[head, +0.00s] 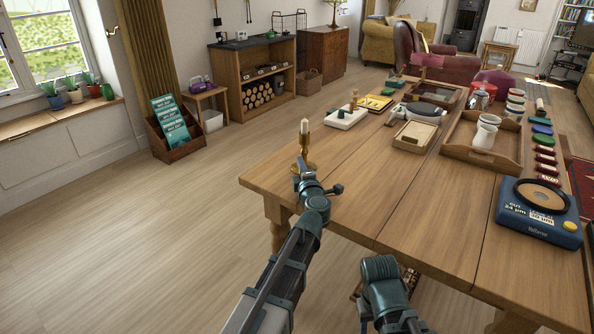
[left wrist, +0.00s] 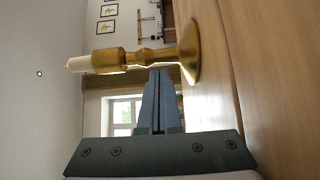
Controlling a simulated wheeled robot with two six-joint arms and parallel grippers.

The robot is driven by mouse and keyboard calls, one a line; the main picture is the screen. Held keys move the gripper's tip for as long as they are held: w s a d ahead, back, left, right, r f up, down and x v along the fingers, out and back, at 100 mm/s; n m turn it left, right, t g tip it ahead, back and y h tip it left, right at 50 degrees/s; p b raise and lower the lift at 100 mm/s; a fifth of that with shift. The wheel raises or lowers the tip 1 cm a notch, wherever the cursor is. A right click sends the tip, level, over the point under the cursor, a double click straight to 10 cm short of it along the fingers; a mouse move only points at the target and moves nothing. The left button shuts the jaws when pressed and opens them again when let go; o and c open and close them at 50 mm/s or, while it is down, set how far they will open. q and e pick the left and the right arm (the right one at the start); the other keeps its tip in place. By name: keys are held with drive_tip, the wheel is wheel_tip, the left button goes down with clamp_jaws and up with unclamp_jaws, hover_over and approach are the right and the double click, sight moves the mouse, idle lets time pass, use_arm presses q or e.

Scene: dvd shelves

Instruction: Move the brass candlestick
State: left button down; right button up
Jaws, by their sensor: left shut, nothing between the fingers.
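My left gripper (head: 299,168) is at the table edge, right by the candlestick's lower part. Its fingers (left wrist: 159,78) are together with nothing between them, and their tips end at the stem near the base; I cannot tell whether they touch it. My right gripper is not in view.
The wooden table (head: 400,205) has bare room around the candlestick. Open floor lies to the left.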

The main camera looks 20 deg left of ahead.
use_arm(q)
drive_tip(key=shift+w+d, duration=0.1)
drive_tip(key=shift+w, duration=0.15)
drive_tip(key=w+d, duration=0.2)
drive_tip(key=w, duration=0.5)
drive_tip(key=w+d, duration=0.3)
drive_tip(key=w, duration=0.5)
drive_tip(key=w+d, duration=0.3)
drive_tip(key=w, duration=0.5)
drive_tip(key=shift+s, duration=0.1)
